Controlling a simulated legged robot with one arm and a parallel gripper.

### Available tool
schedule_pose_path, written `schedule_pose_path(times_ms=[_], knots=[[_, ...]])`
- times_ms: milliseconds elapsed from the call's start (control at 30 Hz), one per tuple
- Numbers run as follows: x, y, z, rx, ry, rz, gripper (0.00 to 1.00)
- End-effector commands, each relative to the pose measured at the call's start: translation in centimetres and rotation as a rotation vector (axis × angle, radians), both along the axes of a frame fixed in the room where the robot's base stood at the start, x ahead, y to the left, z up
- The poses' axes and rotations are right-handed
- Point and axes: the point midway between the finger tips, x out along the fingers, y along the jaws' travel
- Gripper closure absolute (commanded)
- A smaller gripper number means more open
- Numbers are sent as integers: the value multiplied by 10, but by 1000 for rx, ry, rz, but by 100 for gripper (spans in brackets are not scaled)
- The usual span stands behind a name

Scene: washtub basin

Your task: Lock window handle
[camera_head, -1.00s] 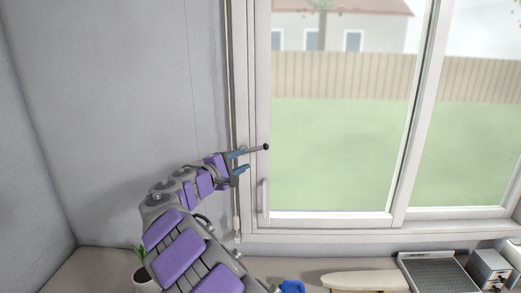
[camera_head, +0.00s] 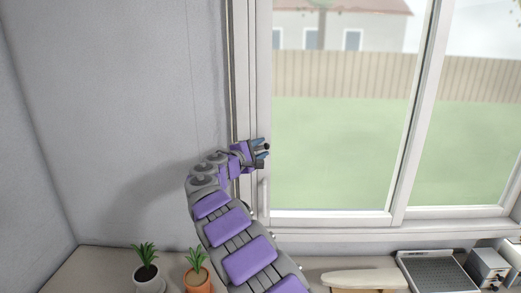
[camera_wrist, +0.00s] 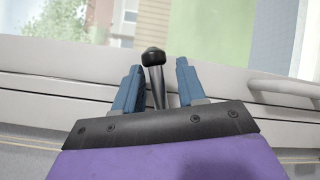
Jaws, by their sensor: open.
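The window handle (camera_wrist: 155,75) is a grey lever with a black knob at its end. In the wrist view it lies between the two blue fingers of my gripper (camera_wrist: 157,85), with a gap on each side. My gripper is open around the lever and does not visibly touch it. In the head view my gripper (camera_head: 262,149) is at the left frame of the window (camera_head: 340,150). The handle's dark knob (camera_head: 267,146) shows between the fingertips there; most of the lever is hidden by my gripper.
A pale vertical pull (camera_head: 264,197) is on the window frame below my gripper. A white-potted plant (camera_head: 147,268) and an orange-potted plant (camera_head: 197,272) stand on the counter. An ironing-board-like item (camera_head: 364,279) and a grey rack (camera_head: 432,271) are to the right.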

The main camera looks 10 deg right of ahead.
Motion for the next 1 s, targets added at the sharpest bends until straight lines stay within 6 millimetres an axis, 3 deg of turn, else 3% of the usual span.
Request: schedule_pose_path(times_ms=[67,500,1000], knots=[[0,1,0,0,0,1,60],[0,-11,0,7,1,-2,100],[-1,-14,-1,38,-6,-7,100]])
